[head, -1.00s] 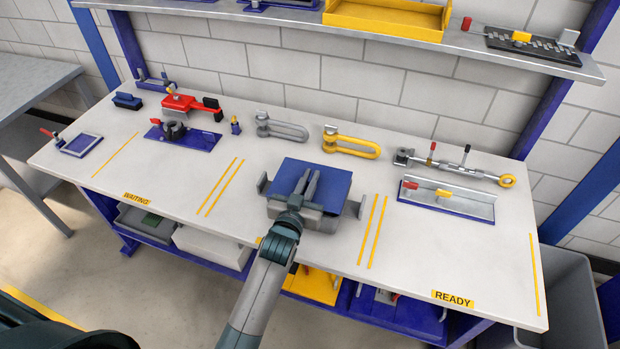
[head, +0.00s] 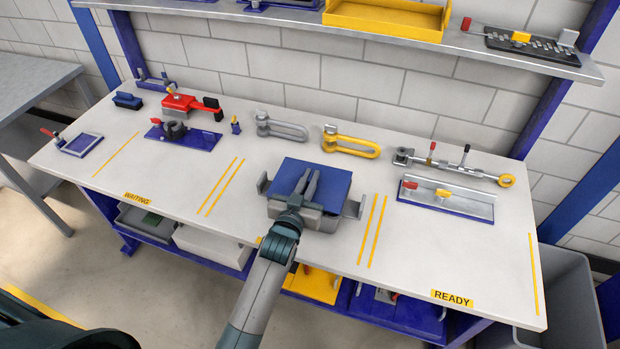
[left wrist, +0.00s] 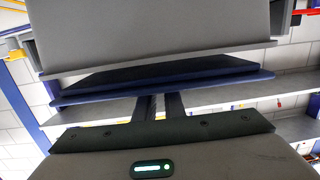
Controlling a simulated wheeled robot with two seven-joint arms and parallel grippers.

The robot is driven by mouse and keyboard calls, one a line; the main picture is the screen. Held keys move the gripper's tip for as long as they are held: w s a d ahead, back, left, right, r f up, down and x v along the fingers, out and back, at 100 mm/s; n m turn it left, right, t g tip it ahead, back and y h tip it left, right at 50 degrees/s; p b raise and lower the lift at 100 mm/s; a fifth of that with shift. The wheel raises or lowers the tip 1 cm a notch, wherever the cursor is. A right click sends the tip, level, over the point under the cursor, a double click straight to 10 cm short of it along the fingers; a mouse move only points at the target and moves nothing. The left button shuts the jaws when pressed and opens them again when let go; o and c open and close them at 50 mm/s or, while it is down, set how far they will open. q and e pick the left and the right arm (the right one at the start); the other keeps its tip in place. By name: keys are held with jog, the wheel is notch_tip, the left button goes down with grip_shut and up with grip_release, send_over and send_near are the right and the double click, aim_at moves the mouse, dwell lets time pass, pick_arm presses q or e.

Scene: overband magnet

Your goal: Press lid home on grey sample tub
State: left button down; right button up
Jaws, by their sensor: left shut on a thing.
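The grey sample tub (head: 323,222) stands on the bench between two pairs of yellow lines, with grey side handles. Its blue lid (head: 335,180) lies over the top. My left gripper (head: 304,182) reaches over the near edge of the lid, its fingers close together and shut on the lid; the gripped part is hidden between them. The left wrist view shows the tub's grey wall (left wrist: 150,35) and the lid's blue edge (left wrist: 200,82), with a dark band between; I cannot tell whether the lid is fully seated. My right gripper is not in view.
A grey shackle (head: 280,128) and a yellow shackle (head: 350,142) lie behind the tub. A turnbuckle (head: 455,166) and a blue-based metal fixture (head: 450,200) are to the right. A red clamp tool (head: 190,103) is at left. The bench front near READY (head: 453,295) is clear.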

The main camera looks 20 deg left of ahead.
pick_arm(q)
jog(key=shift+f+b, duration=0.6)
jog(key=shift+f, duration=0.4)
jog(key=c, duration=1.8)
grip_release()
jog(key=shift+o, duration=0.2)
jog(key=shift+s, duration=0.2)
jog(key=s+r+b, duration=0.1)
jog(key=s+b, duration=0.3)
jog(key=s, duration=1.3)
jog(key=shift+r, duration=0.3)
